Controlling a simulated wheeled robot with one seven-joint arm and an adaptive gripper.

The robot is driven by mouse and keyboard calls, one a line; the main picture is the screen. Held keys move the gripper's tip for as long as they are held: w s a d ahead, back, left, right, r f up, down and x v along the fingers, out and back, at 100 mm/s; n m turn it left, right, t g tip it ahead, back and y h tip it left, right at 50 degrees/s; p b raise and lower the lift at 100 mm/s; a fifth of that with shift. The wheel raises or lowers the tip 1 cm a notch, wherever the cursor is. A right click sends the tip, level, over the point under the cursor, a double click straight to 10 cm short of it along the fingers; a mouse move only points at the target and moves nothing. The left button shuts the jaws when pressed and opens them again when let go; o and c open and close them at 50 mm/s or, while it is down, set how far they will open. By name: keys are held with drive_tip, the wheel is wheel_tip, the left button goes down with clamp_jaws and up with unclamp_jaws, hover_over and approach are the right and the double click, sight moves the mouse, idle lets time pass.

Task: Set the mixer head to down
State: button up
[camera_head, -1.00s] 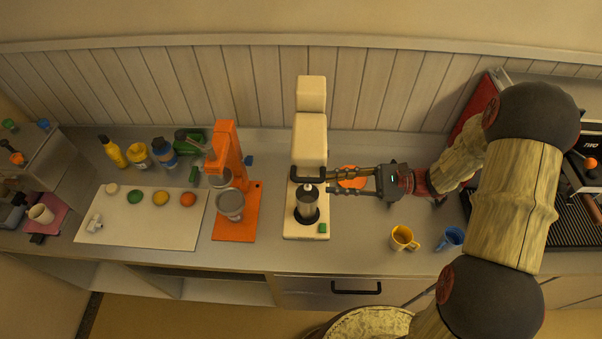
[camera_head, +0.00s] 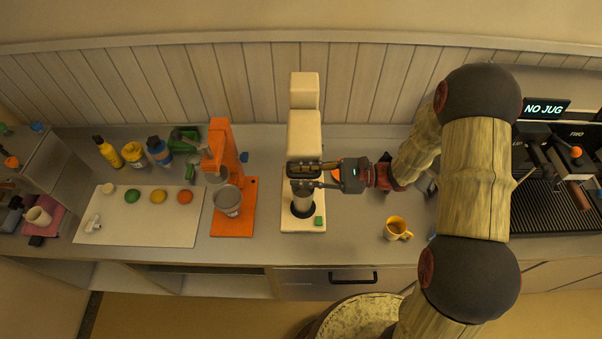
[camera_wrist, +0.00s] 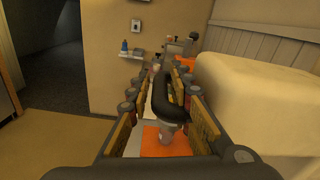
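From above I cannot tell clearly how far the head is tilted. The black handle at the front of the head shows in the wrist view (camera_wrist: 168,103), between my finger pads. My gripper (camera_head: 312,173) reaches in from the right at the handle, also seen in the wrist view (camera_wrist: 163,125). Its fingers stand apart on either side of the handle, with gaps visible. They partly hide the handle and the bowl's top in the head view.
An orange mixer-like machine (camera_head: 222,155) stands to the left, beside a white board (camera_head: 140,228) with several small round items. A yellow mug (camera_head: 396,228) sits at right on the counter. A coffee machine (camera_head: 555,190) is at the far right.

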drive_tip(key=c, duration=0.3)
clamp_jaws()
idle(0.5)
